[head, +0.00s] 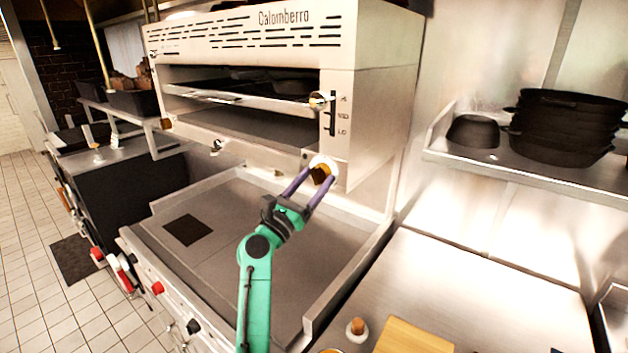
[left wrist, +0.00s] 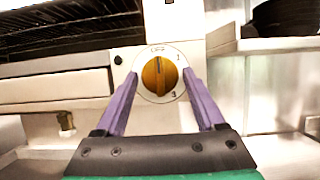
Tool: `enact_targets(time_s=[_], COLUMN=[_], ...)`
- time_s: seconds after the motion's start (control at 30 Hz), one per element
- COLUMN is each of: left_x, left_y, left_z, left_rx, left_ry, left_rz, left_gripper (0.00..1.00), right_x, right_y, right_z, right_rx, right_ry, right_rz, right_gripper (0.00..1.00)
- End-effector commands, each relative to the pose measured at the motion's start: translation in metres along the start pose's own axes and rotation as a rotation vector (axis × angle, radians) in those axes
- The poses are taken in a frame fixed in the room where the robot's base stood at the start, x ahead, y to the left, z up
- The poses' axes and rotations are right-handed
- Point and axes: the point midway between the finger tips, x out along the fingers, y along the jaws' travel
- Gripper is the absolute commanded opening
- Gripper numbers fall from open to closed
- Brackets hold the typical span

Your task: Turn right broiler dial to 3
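The right broiler dial (head: 321,171) is on the lower right front of the silver broiler (head: 345,120). In the left wrist view the dial (left wrist: 159,75) is an orange-brown knob on a white round plate. Its pointer line is near the top, by the "OFF" mark; a "3" shows at lower right. My left gripper (head: 314,180) has its two purple fingers spread, one on each side of the dial; in the left wrist view the gripper (left wrist: 159,82) shows a gap around the knob. I cannot tell if the fingertips touch the plate. My right gripper is not in view.
A flat griddle (head: 240,235) lies below the broiler, with red and black knobs on its front. A shelf with stacked black pans (head: 565,125) is at the right. A steel counter (head: 480,290) holds a wooden board (head: 412,337) and a small shaker (head: 357,330).

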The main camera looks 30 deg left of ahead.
Motion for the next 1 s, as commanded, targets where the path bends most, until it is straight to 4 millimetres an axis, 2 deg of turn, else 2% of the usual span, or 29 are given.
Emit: enact_targets(time_s=[0.03,0.13,0.17,0.57,1.0], left_x=[0.000,0.000,0.000,-0.001,-0.002], left_y=[0.000,0.000,0.000,0.001,0.004], left_z=[0.000,0.000,0.000,-0.002,-0.003], left_rx=[0.000,-0.001,-0.001,0.060,0.370], left_ry=[0.000,0.000,0.000,0.000,0.000], left_rz=[0.000,0.000,0.000,-0.026,-0.153], left_gripper=[0.47,0.09,0.04,0.04,0.04], right_x=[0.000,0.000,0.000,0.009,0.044], right_y=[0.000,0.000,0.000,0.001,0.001], right_z=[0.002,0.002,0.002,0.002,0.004], right_rx=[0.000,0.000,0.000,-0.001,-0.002], right_ry=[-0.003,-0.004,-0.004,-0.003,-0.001], right_rz=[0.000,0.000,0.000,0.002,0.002], right_gripper=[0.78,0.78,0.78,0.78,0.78])
